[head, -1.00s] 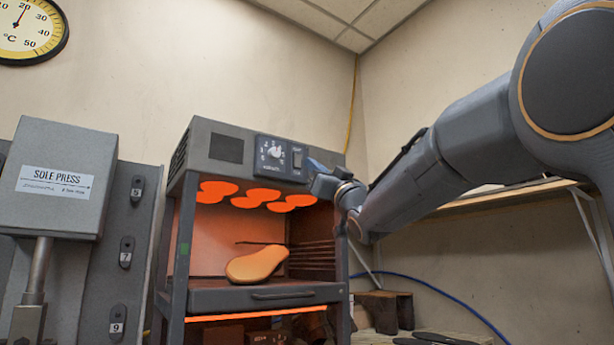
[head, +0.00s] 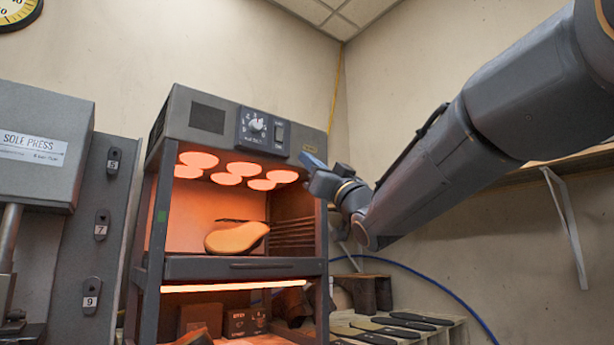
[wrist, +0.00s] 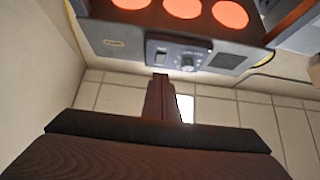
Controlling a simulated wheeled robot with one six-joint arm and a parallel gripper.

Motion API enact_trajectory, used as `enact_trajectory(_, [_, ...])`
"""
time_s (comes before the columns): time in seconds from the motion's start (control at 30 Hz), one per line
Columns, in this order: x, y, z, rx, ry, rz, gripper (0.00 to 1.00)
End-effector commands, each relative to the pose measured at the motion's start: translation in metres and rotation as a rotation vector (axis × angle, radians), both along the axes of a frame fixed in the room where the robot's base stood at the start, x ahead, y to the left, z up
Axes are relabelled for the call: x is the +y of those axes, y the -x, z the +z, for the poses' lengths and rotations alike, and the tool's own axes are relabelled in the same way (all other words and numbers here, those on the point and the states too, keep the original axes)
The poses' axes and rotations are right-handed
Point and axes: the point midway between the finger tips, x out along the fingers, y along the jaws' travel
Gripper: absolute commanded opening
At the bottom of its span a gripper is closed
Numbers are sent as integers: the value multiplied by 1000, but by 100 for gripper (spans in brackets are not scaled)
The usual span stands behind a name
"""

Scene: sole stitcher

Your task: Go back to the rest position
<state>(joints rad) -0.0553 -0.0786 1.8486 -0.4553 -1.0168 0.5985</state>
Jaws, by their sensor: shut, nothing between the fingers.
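My gripper (head: 312,162) is shut and empty. In the head view its tip is in front of the right side of the grey heater cabinet (head: 178,118), just right of the control panel (head: 262,132) with its dial and switch. I cannot tell whether the tip touches the cabinet. In the wrist view the shut fingers (wrist: 161,85) point toward the same panel (wrist: 185,58), with the glowing orange discs above it in the picture.
A pale sole (head: 237,238) lies inside the open-fronted cabinet under glowing discs (head: 242,169). The sole press (head: 36,140) stands at the left. A wall shelf (head: 545,165) is behind my arm. Dark soles lie on a slatted rack (head: 455,332) at lower right. A blue hose (head: 430,278) runs behind.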

Motion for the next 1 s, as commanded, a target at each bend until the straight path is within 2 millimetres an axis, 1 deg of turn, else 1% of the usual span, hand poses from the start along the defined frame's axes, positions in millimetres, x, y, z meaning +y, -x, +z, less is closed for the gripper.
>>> enact_trajectory(0.27, [-1,-2,-3,8,1,-4,0])
enact_trajectory(0.37, [-5,-13,-21,57,7,-33,0])
enact_trajectory(0.43, [-12,-27,-48,128,15,-72,0])
enact_trajectory(0.47, [-16,-34,-63,167,21,-93,0])
enact_trajectory(0.5, [-21,-44,-86,226,31,-122,0])
enact_trajectory(0.57, [-30,-56,-124,321,47,-171,0])
enact_trajectory(0.6, [-37,-63,-150,385,63,-201,0])
enact_trajectory(0.67, [-46,-70,-190,483,84,-244,0])
enact_trajectory(0.7, [-52,-73,-218,548,99,-270,0])
enact_trajectory(0.73, [-57,-74,-238,597,112,-289,0])
enact_trajectory(0.77, [-62,-74,-258,646,125,-306,0])
enact_trajectory(0.8, [-68,-73,-286,712,143,-328,0])
enact_trajectory(0.87, [-76,-68,-327,810,173,-358,0])
enact_trajectory(0.9, [-82,-63,-353,876,191,-376,0])
enact_trajectory(0.97, [-89,-53,-393,974,223,-399,0])
enact_trajectory(1.0, [-94,-44,-418,1040,244,-412,0])
